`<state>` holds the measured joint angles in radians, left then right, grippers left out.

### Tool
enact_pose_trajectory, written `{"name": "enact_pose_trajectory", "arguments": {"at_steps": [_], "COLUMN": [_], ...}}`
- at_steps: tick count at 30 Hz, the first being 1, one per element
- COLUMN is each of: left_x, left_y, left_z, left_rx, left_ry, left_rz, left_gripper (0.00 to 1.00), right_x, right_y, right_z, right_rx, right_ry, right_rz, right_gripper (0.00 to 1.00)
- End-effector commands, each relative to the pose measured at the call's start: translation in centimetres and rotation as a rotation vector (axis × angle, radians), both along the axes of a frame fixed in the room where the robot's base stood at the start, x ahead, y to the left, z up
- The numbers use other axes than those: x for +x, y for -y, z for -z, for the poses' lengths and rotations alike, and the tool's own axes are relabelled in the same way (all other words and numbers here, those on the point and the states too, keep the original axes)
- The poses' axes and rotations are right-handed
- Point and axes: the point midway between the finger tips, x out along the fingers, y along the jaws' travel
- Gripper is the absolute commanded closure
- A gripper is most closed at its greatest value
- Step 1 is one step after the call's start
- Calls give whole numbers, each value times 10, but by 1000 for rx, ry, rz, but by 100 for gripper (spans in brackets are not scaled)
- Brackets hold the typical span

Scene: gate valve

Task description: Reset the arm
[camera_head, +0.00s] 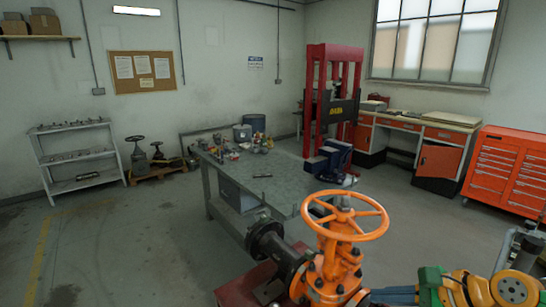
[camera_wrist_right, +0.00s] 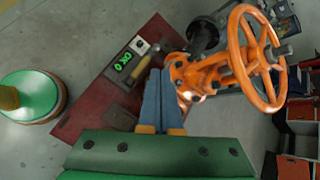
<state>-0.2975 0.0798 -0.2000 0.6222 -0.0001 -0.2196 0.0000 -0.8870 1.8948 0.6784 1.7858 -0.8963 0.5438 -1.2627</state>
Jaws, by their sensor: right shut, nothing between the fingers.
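The orange gate valve (camera_head: 335,262) stands in the foreground of the head view, its spoked handwheel (camera_head: 345,212) on top. The valve also shows in the right wrist view (camera_wrist_right: 195,75), with the handwheel (camera_wrist_right: 243,62) at upper right. My right gripper (camera_head: 376,297) is low beside the valve body, to its right in the head view. In the wrist view its blue fingers (camera_wrist_right: 160,76) are together and empty, and appear left of the valve. I cannot tell whether they touch it. My left gripper is in neither view.
A black flanged pipe (camera_head: 268,243) joins the valve. A cluttered workbench (camera_head: 285,180) stands behind; an orange tool cabinet (camera_head: 507,170) is at right.

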Motion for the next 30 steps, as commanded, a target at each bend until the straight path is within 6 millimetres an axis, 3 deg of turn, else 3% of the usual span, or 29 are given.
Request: {"name": "enact_pose_trajectory", "arguments": {"at_steps": [4,7,9,10,12,14,15,20,26,30], "left_x": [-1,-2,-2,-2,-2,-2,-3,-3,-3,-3], "left_y": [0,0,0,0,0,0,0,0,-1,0], "left_z": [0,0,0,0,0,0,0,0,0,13], "left_rx": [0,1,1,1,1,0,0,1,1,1], "left_ry": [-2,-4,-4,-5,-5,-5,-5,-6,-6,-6], "left_rz": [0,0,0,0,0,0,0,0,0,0], "left_gripper": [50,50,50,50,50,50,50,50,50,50], "right_x": [5,-11,-41,-57,-94,-120,-134,-178,-213,-212], "right_y": [48,107,140,146,141,124,109,41,-47,-50], "right_z": [-8,9,47,67,113,143,159,195,200,258], "right_rx": [575,1147,1570,1731,2036,2212,-2101,-1668,-1255,-1209], "right_ry": [8,-20,-72,-100,-180,-251,273,335,401,374], "right_rz": [548,1075,1471,1631,1961,2189,-2124,-1865,-1664,-1685], "right_gripper": [100,100,100,100,100,100,100,100,100,100]}}
